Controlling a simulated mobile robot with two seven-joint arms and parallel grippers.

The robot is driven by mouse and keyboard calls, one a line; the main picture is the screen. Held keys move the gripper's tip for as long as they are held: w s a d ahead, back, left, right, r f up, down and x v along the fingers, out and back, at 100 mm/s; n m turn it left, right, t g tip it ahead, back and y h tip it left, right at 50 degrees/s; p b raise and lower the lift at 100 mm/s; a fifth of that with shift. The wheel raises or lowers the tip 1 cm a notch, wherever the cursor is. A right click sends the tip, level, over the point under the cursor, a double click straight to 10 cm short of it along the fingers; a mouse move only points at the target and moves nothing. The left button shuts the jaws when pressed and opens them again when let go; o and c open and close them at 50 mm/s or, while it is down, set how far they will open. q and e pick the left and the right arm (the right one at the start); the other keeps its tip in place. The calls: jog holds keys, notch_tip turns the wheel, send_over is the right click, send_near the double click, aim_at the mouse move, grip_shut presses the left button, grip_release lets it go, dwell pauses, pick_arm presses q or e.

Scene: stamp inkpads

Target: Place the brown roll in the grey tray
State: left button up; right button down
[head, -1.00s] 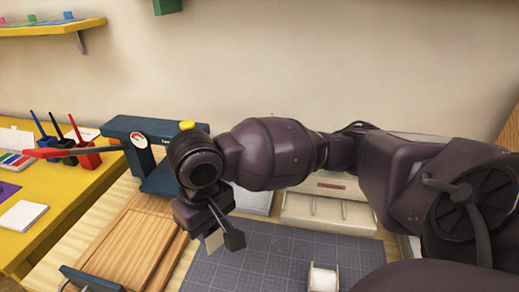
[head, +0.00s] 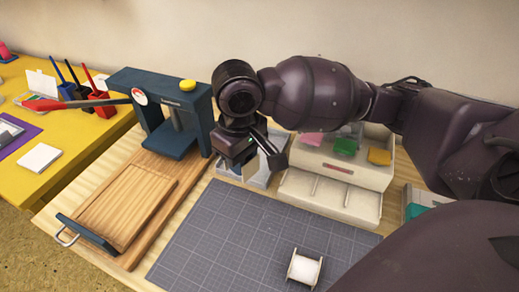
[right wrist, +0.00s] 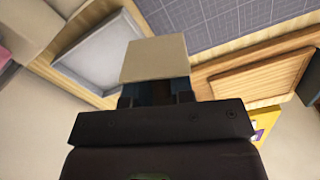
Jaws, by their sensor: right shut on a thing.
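My right gripper (head: 251,158) is shut on a tan piece, which I take to be the brown roll (right wrist: 154,60). The right wrist view shows its flat, light-brown face between the fingers; its round shape cannot be made out. In the head view the tray (head: 262,176) is partly hidden under the gripper, left of the drawer box. My left gripper is not in view.
A dark blue press (head: 160,110) on a wooden board (head: 125,200) stands left of the gripper. A cream drawer box (head: 330,195) stands to the right. A white spool (head: 304,268) sits on the grey cutting mat (head: 235,235), which is otherwise clear.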

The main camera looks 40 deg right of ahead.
jog(key=w+d+r+n+p, duration=0.9)
jog(key=w+d+r+n, duration=0.15)
jog(key=n, duration=1.05)
jog(key=f+b, duration=0.1)
jog(key=f, duration=0.3)
jog(key=f+b, duration=0.1)
jog(key=f, duration=0.3)
jog(key=f+b, duration=0.1)
jog(key=f, duration=0.4)
jog(key=shift+s+a, duration=0.2)
jog(key=shift+s, duration=0.2)
notch_tip(320, 180, down, 6)
jog(key=shift+b, duration=0.7)
jog(key=shift+f, duration=0.35)
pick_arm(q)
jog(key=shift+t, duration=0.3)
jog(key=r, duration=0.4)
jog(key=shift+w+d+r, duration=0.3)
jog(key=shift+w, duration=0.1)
pick_arm(e)
jog(key=shift+f, duration=0.15)
